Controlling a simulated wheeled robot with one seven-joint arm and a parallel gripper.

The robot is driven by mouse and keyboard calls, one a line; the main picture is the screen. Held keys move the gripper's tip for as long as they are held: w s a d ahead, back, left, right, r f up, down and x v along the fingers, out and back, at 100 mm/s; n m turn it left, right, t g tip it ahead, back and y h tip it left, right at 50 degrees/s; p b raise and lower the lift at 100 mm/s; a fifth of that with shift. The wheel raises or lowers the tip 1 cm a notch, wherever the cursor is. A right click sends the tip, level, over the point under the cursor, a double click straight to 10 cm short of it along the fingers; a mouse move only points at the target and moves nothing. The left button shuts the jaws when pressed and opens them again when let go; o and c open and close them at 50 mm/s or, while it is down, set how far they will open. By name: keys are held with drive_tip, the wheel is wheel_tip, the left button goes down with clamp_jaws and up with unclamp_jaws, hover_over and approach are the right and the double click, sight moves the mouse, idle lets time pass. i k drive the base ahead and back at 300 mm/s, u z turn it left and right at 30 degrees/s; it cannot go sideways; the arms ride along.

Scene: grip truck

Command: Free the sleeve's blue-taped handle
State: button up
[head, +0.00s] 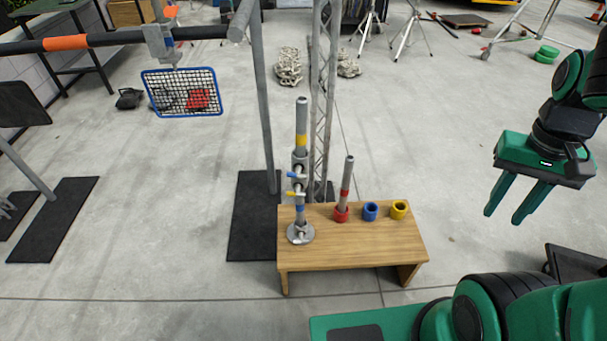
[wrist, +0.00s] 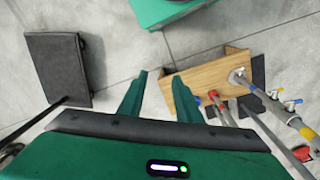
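A grey metal stand (head: 301,234) rises from the wooden bench (head: 340,255), with a sleeve (head: 300,163) clamped around its upright tube. A small blue-taped handle (head: 291,174) sticks out to the left from the sleeve, with a yellow-taped handle (head: 292,193) just below it. In the wrist view the blue handle (wrist: 294,102) and yellow handle (wrist: 274,94) show at the far right. My gripper (head: 503,218) is open and empty, pointing down, well to the right of the bench. Its two green fingers also show apart in the wrist view (wrist: 160,73).
Red (head: 341,214), blue (head: 370,211) and yellow (head: 399,209) cups stand on the bench; a red-banded tube (head: 347,180) stands in the red one. A lattice truss (head: 322,110) rises behind. Floor between gripper and bench is clear.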

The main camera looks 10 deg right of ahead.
sight(297, 173)
drive_tip(key=u, duration=0.35)
drive_tip(key=k, duration=0.85)
drive_tip(key=z, duration=0.4)
drive_tip(key=i, duration=0.5)
drive_tip(key=u, duration=0.05)
